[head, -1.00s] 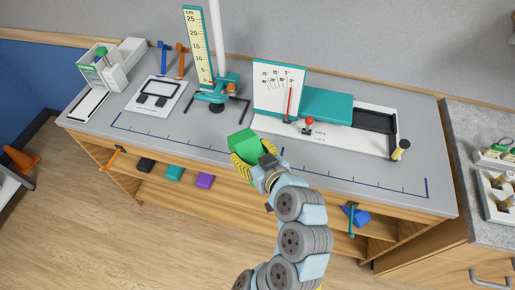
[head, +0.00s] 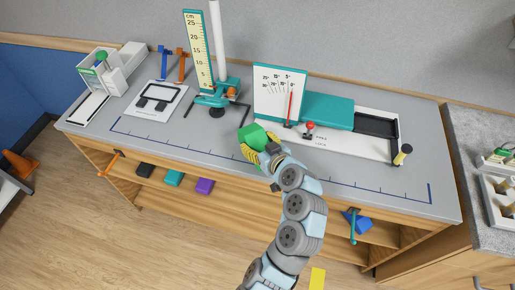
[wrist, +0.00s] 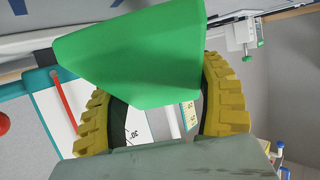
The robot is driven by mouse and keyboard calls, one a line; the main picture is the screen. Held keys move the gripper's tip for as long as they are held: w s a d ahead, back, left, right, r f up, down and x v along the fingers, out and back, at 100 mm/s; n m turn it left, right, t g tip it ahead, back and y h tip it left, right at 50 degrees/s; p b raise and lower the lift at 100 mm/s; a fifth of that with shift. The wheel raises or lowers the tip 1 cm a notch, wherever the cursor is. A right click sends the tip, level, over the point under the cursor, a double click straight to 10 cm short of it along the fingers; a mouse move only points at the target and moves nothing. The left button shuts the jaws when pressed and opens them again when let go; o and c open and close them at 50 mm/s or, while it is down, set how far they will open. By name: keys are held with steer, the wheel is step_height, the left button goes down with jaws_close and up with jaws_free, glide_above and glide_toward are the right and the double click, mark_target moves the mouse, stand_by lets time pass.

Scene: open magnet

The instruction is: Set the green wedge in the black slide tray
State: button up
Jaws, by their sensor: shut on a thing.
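The green wedge (head: 252,136) is held in my gripper (head: 250,148), above the grey bench left of the white dial board. In the wrist view the green wedge (wrist: 130,55) sits between the two yellow ribbed fingers of my gripper (wrist: 160,105) and hides part of the scene behind it. The black slide tray (head: 377,125) is a dark recessed rectangle at the right end of the teal and white apparatus, well to the right of my gripper. It looks empty. The wrist view does not clearly show the tray.
The dial board (head: 279,91) with a red pointer and a red knob (head: 309,125) stand between my gripper and the tray. A tall ruler stand (head: 198,50) is at the back left. The bench front is clear.

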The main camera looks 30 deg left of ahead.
mark_target(257, 149)
steer(key=shift+w+a+f, duration=0.1)
steer(key=shift+w+f, duration=0.1)
steer(key=shift+f, duration=1.6)
steer(key=shift+f+b, duration=0.15)
steer(key=shift+b, duration=0.2)
steer(key=o, duration=1.2)
steer(key=shift+o, duration=0.2)
